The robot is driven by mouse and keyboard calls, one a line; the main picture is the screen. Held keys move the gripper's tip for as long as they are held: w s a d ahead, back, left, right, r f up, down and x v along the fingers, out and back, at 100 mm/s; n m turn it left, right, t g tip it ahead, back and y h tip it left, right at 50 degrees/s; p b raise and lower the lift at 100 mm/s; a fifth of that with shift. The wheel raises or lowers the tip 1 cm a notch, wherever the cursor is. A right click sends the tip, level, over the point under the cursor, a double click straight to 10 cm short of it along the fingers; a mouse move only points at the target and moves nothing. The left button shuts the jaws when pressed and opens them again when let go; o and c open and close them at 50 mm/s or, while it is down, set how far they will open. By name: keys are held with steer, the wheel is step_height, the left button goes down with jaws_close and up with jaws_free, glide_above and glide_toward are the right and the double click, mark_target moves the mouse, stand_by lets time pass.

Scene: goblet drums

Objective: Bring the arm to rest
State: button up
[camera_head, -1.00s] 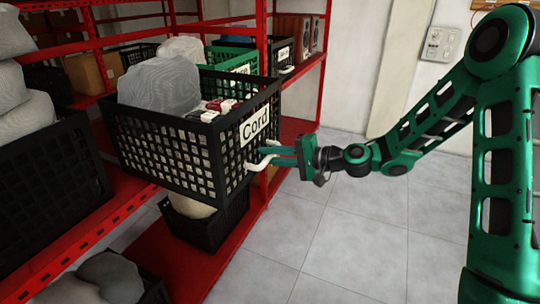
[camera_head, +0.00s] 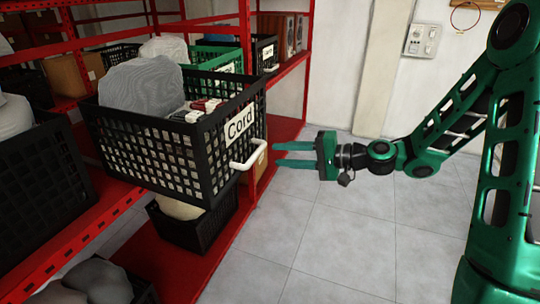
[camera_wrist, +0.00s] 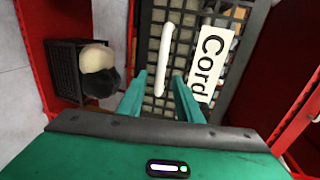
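My gripper (camera_head: 296,155) is green, open and empty. In the head view its two fingers point left toward the black crate (camera_head: 150,150), with a gap between the fingertips and the crate's white handle (camera_head: 250,157). The crate carries a white label reading "Cord" (camera_head: 240,122) and holds a grey lumpy bag and small boxes. In the wrist view my fingers (camera_wrist: 160,98) spread below the white handle (camera_wrist: 163,50), with the label to the right. My green arm reaches in from the right.
A red shelf rack (camera_head: 170,258) fills the left, bearing more black crates and a green crate (camera_head: 217,58). A smaller black crate (camera_head: 205,228) stands below the Cord crate. Tiled floor (camera_head: 350,235) is open below my arm. A white wall with a switch box (camera_head: 422,40) stands behind.

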steer(key=shift+v, duration=0.8)
steer(key=s+d+f+n+g+h, duration=0.1)
steer(key=s+d+f+g+h, duration=0.2)
steer(key=s+d, duration=0.35)
steer(key=s+d+f+n+g+h, duration=0.1)
steer(key=s+d+f+n+h, duration=0.1)
steer(key=s+d+f+h, duration=0.35)
steer(key=s+d+r+m+g+h, duration=0.1)
steer(key=s+d+r+m+h, duration=0.1)
steer(key=s+d, duration=0.6)
steer(key=s+d+r+m+g+h, duration=0.1)
steer(key=s+d+r+m+h, duration=0.1)
steer(key=s+d+r, duration=0.3)
steer(key=s+d+h, duration=0.1)
steer(key=s+d, duration=0.3)
steer(key=s, duration=0.5)
steer(key=shift+s+d+r+g, duration=0.2)
steer(key=shift+s+d+g, duration=0.1)
steer(key=shift+s+g, duration=0.1)
steer(key=shift+w, duration=0.1)
